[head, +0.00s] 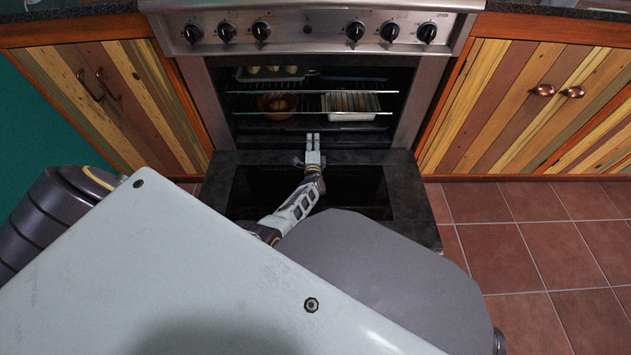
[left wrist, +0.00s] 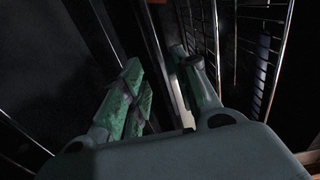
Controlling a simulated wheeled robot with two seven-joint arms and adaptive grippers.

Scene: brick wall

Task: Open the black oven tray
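The oven (head: 437,85) stands open in the head view, its black door (head: 412,200) folded down towards me with a dark window in its middle. A dark, flat tray (head: 355,74) lies on the right of the upper level inside; I cannot tell whether it is the black oven tray. My left gripper (head: 313,139) is at the oven mouth, above the door's inner edge and below the racks. In the left wrist view its greenish fingers (left wrist: 158,66) stand apart, with nothing clearly held between them. My right gripper is not in view.
Wire racks (head: 300,114) hold a round brown dish (head: 277,103), a pale rectangular tray (head: 351,106) and a tray of pale round items (head: 270,73). Wooden cabinets (head: 515,105) flank the oven. The tiled floor (head: 530,250) at right is clear.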

